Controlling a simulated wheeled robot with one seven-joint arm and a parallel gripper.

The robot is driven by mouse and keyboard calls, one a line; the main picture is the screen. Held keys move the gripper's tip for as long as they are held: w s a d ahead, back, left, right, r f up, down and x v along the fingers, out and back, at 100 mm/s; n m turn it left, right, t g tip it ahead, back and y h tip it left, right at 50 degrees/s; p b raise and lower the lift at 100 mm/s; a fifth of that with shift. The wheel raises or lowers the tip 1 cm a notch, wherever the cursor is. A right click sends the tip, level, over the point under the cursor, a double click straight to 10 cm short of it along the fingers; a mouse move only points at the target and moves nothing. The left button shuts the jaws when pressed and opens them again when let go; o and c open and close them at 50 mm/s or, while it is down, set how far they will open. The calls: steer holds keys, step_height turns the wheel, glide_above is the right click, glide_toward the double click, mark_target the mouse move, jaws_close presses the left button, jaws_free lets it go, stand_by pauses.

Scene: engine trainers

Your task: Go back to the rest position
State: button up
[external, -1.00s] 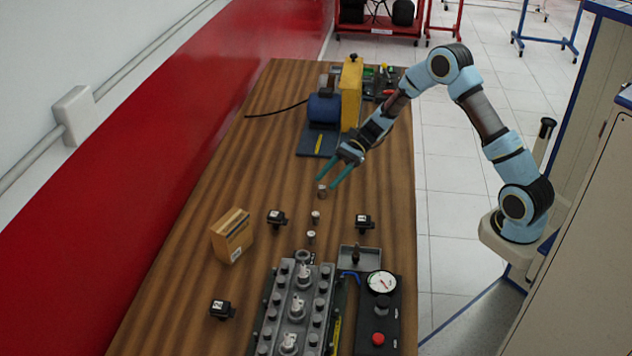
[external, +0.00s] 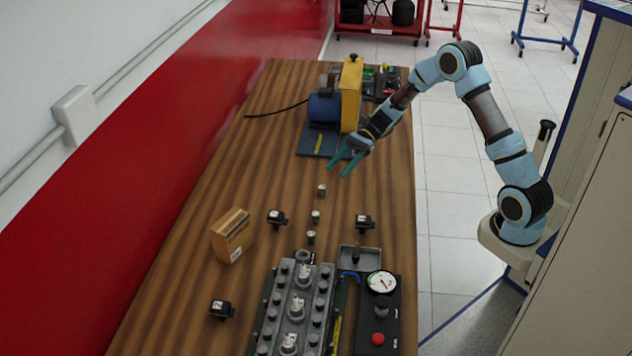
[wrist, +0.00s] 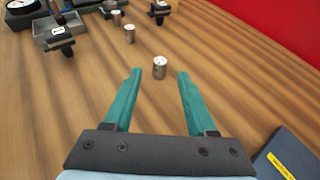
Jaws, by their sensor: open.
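My gripper (external: 338,170) is open and empty, with two teal fingers held above the wooden table (external: 220,165). In the wrist view the fingers (wrist: 159,74) point across the table with a gap between them. A small metal cylinder (external: 321,190) stands on the table just past the fingertips; it also shows in the wrist view (wrist: 160,67) beyond the gap. Two more small cylinders stand in line, one in the middle (external: 316,216) and one nearer the engine block (external: 311,237). My arm bends up and over from its base at the right.
A blue and yellow grinder-like machine (external: 350,95) stands behind my gripper. Black components (external: 277,217) (external: 363,221) (external: 222,309), a cardboard box (external: 232,235), a grey tray (external: 360,257), a gauge panel (external: 380,320) and an engine block (external: 295,310) occupy the front. The table's left middle is clear.

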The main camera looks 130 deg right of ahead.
steer(key=w+a+r+n+g+y+p, duration=0.1)
steer(key=w+a+r+n+g, duration=0.15)
steer(key=w+a+n, duration=0.45)
steer(key=w+a+r+n+g+y+p, duration=0.1)
steer(key=w+a+n+g, duration=0.2)
steer(key=a, duration=0.5)
steer(key=w+a+r+n+g+y+p, duration=0.1)
steer(key=w+a+r+n+g, duration=0.2)
steer(key=a+n, duration=0.45)
steer(key=s+a+f+n+g+h, duration=0.25)
steer(key=a+n, duration=0.55)
steer(key=a, duration=0.4)
steer(key=s+a+f+n+g+h, duration=0.1)
steer(key=s+a+f+n+h, duration=0.2)
steer(key=a+n, duration=0.65)
step_height(320, 180, up, 18)
steer(key=a+m+p, duration=0.2)
steer(key=p, duration=1.5)
steer(key=shift+w+a+r, duration=0.2)
